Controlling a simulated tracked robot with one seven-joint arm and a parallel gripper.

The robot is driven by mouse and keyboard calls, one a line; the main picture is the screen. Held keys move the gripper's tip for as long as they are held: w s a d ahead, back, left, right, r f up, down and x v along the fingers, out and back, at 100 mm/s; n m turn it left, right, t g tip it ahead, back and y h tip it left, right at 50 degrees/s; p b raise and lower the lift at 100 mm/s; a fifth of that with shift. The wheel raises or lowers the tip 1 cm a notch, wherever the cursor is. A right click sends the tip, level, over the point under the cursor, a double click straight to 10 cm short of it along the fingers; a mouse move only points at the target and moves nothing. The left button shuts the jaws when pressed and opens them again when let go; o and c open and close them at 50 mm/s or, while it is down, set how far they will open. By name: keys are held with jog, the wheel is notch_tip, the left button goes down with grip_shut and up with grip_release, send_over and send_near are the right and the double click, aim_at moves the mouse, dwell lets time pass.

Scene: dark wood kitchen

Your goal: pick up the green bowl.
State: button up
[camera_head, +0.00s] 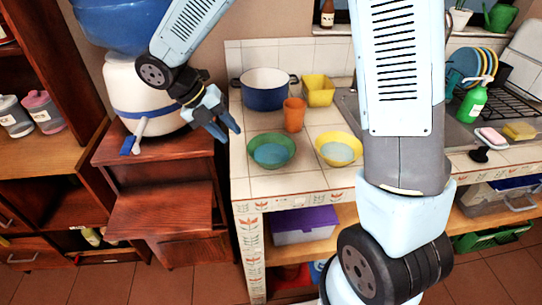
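The green bowl (283,143) stands upright on the white tiled counter (315,183), near its front left corner; its inside bottom looks blue. My gripper (230,136) is up and left of the bowl in the picture, near the counter's left edge. Its two blue fingers are spread, point down to the right, and have nothing between them. The gripper is apart from the bowl. Nothing hides the bowl.
A yellow bowl (338,149) stands right of the green one. An orange cup (294,114), a blue pot (265,90) and a yellow square container (318,90) stand behind. A white-and-blue water dispenser (140,88) stands on a wooden stand, left of the gripper.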

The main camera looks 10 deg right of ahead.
aim_at(251, 152)
jog(key=x, duration=1)
jog(key=shift+d, duration=0.3)
jog(key=shift+r, duration=0.1)
grip_shut()
